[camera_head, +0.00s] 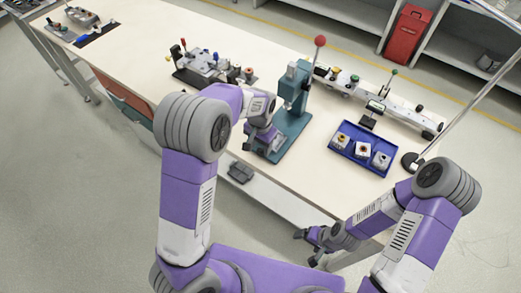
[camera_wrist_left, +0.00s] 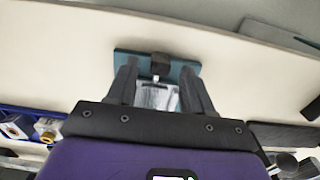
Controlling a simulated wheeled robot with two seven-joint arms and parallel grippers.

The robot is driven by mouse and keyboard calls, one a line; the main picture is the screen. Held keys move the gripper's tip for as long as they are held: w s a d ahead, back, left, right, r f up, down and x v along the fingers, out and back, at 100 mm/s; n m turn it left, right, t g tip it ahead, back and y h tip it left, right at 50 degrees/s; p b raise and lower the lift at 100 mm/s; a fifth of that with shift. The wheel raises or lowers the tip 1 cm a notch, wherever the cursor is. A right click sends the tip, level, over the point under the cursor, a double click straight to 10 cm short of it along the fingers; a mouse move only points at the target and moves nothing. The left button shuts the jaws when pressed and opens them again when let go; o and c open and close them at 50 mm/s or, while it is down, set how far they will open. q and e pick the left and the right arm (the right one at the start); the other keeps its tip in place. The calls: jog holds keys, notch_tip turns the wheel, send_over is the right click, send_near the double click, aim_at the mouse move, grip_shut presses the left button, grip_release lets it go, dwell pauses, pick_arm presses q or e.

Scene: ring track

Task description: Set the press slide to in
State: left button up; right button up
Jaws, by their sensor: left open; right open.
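The teal press (camera_head: 291,108) stands on the bench, with a red-balled lever (camera_head: 319,42) on top. My left gripper (camera_head: 262,152) is low at the front of the press base and partly hides it. In the left wrist view, the open fingers of that gripper (camera_wrist_left: 159,80) straddle a silver slide block (camera_wrist_left: 156,97) and a dark block (camera_wrist_left: 160,64) on the teal base (camera_wrist_left: 185,66). I cannot tell whether the fingers touch either. My right gripper (camera_head: 307,243) is open and empty, off the bench's front edge.
A blue tray (camera_head: 343,148) with several small parts lies right of the press. A grey fixture (camera_head: 210,66) stands left of it, and a long rail fixture (camera_head: 385,101) lies behind the tray. The bench's far left middle is clear.

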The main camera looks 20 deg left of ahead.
pick_arm(q)
jog(key=shift+f, duration=1.3)
grip_shut()
